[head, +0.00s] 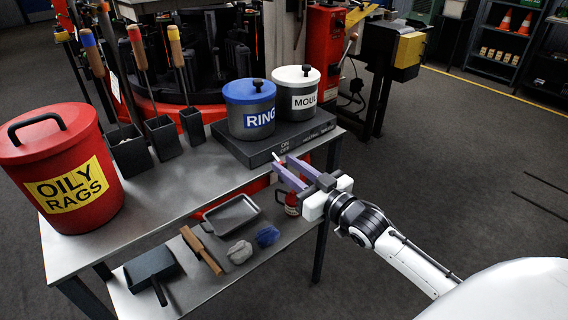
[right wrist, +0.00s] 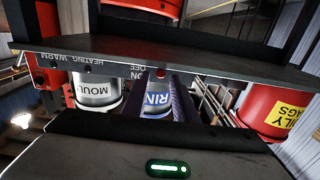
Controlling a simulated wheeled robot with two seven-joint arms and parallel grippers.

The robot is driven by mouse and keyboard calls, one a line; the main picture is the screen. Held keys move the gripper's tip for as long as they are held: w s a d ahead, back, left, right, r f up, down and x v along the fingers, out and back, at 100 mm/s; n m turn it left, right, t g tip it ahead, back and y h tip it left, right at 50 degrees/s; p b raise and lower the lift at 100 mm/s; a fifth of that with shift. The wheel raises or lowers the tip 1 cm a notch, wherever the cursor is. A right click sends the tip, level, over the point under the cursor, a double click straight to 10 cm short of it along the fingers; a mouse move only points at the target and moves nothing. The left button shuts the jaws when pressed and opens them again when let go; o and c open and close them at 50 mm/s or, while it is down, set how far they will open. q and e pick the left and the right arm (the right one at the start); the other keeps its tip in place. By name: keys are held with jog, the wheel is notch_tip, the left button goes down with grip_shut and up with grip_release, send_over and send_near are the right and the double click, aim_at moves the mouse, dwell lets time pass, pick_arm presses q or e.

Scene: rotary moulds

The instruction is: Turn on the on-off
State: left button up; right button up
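The on-off is on the front face of the dark heating base (head: 236,147), by its ON and OFF lettering. In the head view a small pale lever tip (head: 276,155) shows there, just ahead of my right gripper (head: 282,162). The right gripper's two purple fingers are apart, pointing at that face, with nothing seen held. In the right wrist view, which is upside down, a small red spot (right wrist: 160,72) on the base's edge lies between the finger tips, beside the ON/OFF lettering. I cannot tell whether the fingers touch the lever. My left gripper is not in view.
The blue RING pot (head: 249,108) and white-lidded MOULD pot (head: 297,94) stand on the base. A red OILY RAGS bin (head: 62,165) stands at the table's left. Tool holders (head: 129,151) stand beside it. A lower shelf holds a tray (head: 231,214) and brushes.

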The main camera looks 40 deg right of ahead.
jog(key=shift+w+a, duration=0.1)
jog(key=shift+w, duration=0.8)
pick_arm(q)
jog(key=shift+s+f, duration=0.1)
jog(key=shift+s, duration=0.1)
pick_arm(e)
jog(key=shift+c, duration=0.2)
